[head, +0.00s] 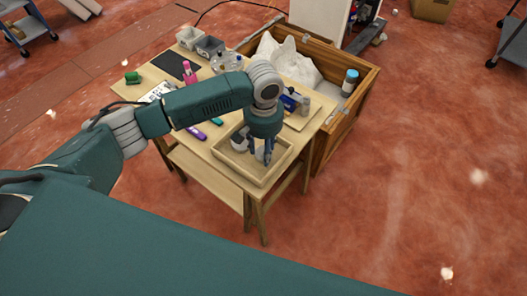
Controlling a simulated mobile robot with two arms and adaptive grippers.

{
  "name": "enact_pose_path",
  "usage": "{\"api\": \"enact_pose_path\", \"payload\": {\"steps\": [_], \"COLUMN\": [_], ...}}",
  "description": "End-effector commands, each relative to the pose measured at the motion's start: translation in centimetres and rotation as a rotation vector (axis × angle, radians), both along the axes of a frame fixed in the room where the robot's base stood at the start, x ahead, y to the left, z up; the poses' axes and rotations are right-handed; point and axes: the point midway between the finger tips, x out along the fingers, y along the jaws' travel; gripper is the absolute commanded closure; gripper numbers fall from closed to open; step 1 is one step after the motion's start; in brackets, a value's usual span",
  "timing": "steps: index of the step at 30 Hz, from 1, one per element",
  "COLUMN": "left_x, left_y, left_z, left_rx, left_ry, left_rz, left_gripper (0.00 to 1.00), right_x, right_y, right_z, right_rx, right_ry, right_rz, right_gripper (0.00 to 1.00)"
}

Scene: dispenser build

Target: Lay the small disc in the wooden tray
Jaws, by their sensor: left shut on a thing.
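The wooden tray (223,158) sits at the near right corner of the wooden table. My left gripper (261,158) points down into the tray area, its fingers low over the tray floor. It is shut on a small pale thing, taken as the small disc, which is mostly hidden by the fingers. A grey-white roundish item (239,141) shows in the tray just left of the fingers. I cannot tell whether the held disc touches the tray floor. My right gripper is not in view.
Behind the tray, a board (303,117) bears a blue device. The table also holds a pink bottle (190,72), a purple marker (195,132), a black mat (175,64) and small bins (210,46). A wooden crate (352,100) stands right of the table.

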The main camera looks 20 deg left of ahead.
Motion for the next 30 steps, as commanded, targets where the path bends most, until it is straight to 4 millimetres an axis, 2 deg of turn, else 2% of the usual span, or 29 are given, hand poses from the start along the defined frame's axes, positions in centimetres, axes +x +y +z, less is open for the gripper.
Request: {"api": "enact_pose_path", "payload": {"steps": [4, 14, 15, 18, 26, 30], "left_x": [0.0, 0.0, 0.0, 0.0, 0.0, 0.1], "left_y": [0.0, 0.0, 0.0, 0.0, 0.0, 0.0], "left_z": [-1.5, -1.7, -1.8, -1.8, -1.8, -0.9], "left_rx": [0.0, -0.001, 0.0, 0.0, 0.0, -0.001], "left_ry": [-0.001, -0.002, 0.0, -0.001, -0.001, -0.003], "left_rz": [0.0, -0.001, -0.001, -0.001, -0.001, 0.0], "left_gripper": [0.98, 0.98, 0.57, 0.4, 0.4, 0.4], "right_x": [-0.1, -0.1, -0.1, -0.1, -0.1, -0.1], "right_y": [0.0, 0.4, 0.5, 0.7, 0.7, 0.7], "right_z": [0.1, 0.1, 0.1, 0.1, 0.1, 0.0], "right_rx": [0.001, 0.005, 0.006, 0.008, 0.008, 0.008], "right_ry": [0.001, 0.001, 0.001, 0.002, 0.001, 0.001], "right_rz": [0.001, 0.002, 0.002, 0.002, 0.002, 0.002], "right_gripper": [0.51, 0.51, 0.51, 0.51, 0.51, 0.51]}}
